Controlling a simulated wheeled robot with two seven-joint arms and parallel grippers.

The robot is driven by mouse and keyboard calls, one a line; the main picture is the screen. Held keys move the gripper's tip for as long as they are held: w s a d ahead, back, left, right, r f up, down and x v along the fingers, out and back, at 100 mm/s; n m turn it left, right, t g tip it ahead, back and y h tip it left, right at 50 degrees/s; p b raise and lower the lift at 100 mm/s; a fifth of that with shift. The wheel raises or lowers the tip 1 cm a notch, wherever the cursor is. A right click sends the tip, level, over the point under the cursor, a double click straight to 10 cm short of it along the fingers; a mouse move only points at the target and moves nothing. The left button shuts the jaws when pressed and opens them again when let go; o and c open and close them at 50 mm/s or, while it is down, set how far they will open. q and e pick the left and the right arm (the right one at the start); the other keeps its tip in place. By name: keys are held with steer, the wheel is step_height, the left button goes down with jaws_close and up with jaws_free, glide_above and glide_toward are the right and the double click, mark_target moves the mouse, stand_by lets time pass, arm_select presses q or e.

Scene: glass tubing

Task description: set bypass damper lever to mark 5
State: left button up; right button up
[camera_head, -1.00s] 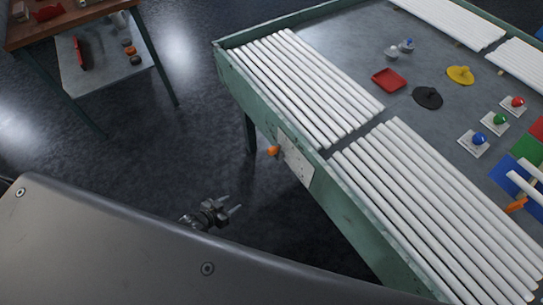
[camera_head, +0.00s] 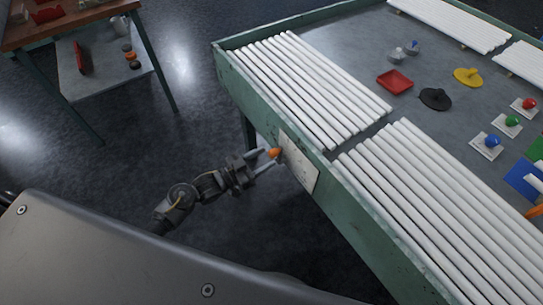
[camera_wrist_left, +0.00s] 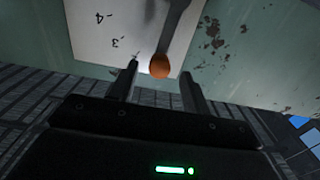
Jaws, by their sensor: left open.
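The damper lever shows as an orange knob (camera_head: 273,153) at the white scale plate (camera_head: 301,170) on the green table's side. In the left wrist view the orange knob (camera_wrist_left: 159,67) ends a grey lever arm (camera_wrist_left: 178,30). The scale plate (camera_wrist_left: 95,30) there shows marks 3 and 4 to the left of the lever; no mark 5 is readable. My left gripper (camera_head: 270,160) is open at the knob. In the wrist view its fingers (camera_wrist_left: 160,82) stand on both sides of the knob, with gaps. My right gripper is not in view.
The green table's edge (camera_head: 345,215) runs just beyond the left gripper. White tubes (camera_head: 305,90) lie in rows on it, with a red tray (camera_head: 394,81) and coloured knobs behind. A brown bench (camera_head: 75,22) stands at upper left. The dark floor between is clear.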

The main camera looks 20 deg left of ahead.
mark_target(271, 154)
arm_select(q)
steer(key=shift+b+x, duration=0.45)
steer(key=shift+x, duration=1.35)
jaws_close()
